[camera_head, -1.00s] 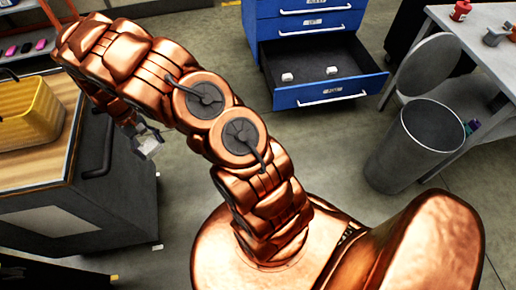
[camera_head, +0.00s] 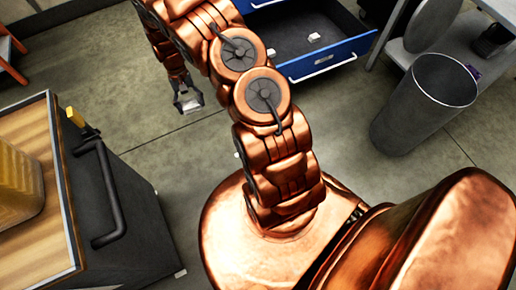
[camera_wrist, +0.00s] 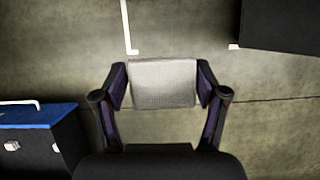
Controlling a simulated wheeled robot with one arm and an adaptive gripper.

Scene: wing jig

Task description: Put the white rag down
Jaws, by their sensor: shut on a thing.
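The white rag (camera_wrist: 163,83) is a small pale, woven-looking block between the fingers of my gripper in the wrist view. My gripper (camera_wrist: 162,88) is shut on it, one dark finger against each side. In the head view my gripper (camera_head: 187,98) hangs over open grey floor, with the rag (camera_head: 187,100) showing small and pale at its tip. The rag is held clear of the cart and the drawer.
A blue cabinet's open drawer (camera_head: 327,62) holds small white items. A grey bin (camera_head: 424,105) stands at right beside a table. A wood-topped cart (camera_head: 45,247) with a black handle (camera_head: 108,195) and a yellow container (camera_head: 18,190) is at left. Floor between is clear.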

